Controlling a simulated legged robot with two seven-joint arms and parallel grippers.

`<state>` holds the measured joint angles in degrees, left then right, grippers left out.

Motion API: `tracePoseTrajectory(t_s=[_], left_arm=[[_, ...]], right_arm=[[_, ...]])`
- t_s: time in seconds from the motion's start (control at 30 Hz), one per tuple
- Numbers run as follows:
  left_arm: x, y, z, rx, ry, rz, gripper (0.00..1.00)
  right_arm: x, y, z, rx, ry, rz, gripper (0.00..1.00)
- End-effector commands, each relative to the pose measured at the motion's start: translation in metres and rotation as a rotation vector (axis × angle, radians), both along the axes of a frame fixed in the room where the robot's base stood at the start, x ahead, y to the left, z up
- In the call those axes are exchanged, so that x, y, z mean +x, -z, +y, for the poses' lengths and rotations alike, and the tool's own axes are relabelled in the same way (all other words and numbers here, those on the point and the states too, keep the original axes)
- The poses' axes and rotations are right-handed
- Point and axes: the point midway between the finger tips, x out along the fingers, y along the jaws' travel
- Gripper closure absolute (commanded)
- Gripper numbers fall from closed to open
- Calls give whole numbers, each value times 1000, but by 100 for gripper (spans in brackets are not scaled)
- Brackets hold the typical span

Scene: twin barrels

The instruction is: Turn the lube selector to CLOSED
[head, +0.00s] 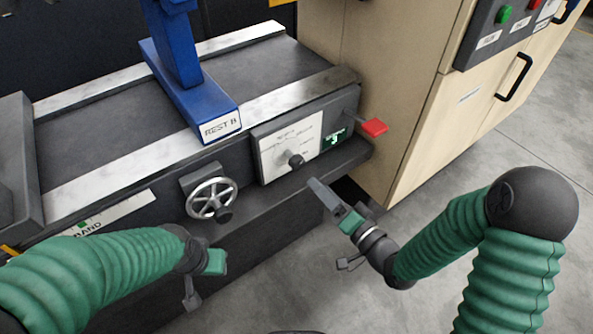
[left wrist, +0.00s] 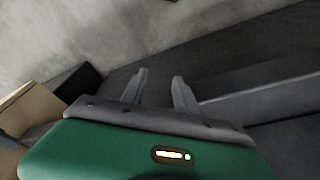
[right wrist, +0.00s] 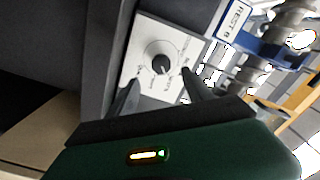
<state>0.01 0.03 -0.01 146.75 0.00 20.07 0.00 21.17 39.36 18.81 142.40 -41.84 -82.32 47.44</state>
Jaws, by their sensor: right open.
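The selector is a black knob (head: 296,160) on a white dial plate (head: 279,139) on the front of the grey machine. In the right wrist view the round knob (right wrist: 160,64) lies ahead between the fingertips, with the dial plate (right wrist: 185,42) around it. The dial lettering is too small to read. My right gripper (head: 315,185) is open and empty, below and right of the knob in the head view, apart from it. My left gripper (left wrist: 158,80) is open and empty, low beside the machine; its fingers are mostly hidden in the head view.
A handwheel (head: 211,198) sits left of the dial. A blue rest (head: 205,112) stands on the bed above. A wooden cabinet (head: 400,130) stands at the right. Floor (head: 480,160) is open in front.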

Motion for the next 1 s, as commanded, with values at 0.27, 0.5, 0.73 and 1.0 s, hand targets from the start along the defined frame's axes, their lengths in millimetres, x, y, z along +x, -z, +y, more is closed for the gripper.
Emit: tracePoseTrajectory(t_s=[0.27, 0.5, 0.73, 1.0], left_arm=[[1, 19, 0, 0, 0, -2, 64], [1, 28, 0, 0, 0, -2, 64], [1, 28, 0, 0, 0, -2, 64], [1, 28, 0, 0, 0, -2, 64]], right_arm=[[59, 1, 44, 0, -2, -4, 41], [91, -1, 67, -1, -1, -2, 41], [95, -3, 69, -2, 1, 1, 41], [95, -2, 69, -2, 1, -1, 64]])
